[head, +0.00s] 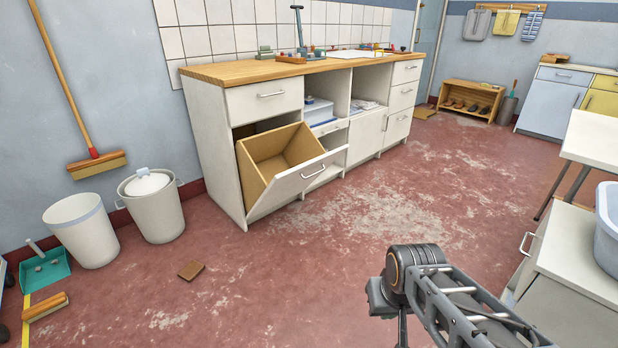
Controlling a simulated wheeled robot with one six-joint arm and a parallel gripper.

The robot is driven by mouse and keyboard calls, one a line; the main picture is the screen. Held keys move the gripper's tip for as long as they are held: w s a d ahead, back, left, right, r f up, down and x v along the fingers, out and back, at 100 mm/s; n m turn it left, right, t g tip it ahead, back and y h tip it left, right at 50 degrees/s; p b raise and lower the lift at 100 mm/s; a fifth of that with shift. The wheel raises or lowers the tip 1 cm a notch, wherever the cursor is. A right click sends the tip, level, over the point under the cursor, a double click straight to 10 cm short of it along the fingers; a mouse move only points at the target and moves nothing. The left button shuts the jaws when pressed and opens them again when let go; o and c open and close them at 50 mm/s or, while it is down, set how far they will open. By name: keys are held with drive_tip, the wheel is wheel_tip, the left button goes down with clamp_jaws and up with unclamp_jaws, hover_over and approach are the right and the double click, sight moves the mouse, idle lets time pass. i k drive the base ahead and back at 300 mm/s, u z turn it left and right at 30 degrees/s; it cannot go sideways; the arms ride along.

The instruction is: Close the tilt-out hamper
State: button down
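The tilt-out hamper (296,187) is at the lower left of the white cabinet with a wooden top. Its white front is tipped outward and down, and the brown box behind it (270,147) shows empty where I can see in. A metal bar handle (314,171) sits on the front near its upper edge. My arm is at the bottom right, well apart from the hamper, with bare floor between them. My gripper's fingers do not show in the head view.
A white bin (80,231), a lidded bin (152,208) and a broom (97,164) stand at the left. A brown piece (191,270) lies on the floor. A white cabinet (568,262) and a basin (608,225) are at the right. The red floor before the hamper is clear.

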sight(274, 165)
drive_tip(key=u, duration=0.15)
drive_tip(key=i, duration=0.9)
drive_tip(key=u, duration=0.8)
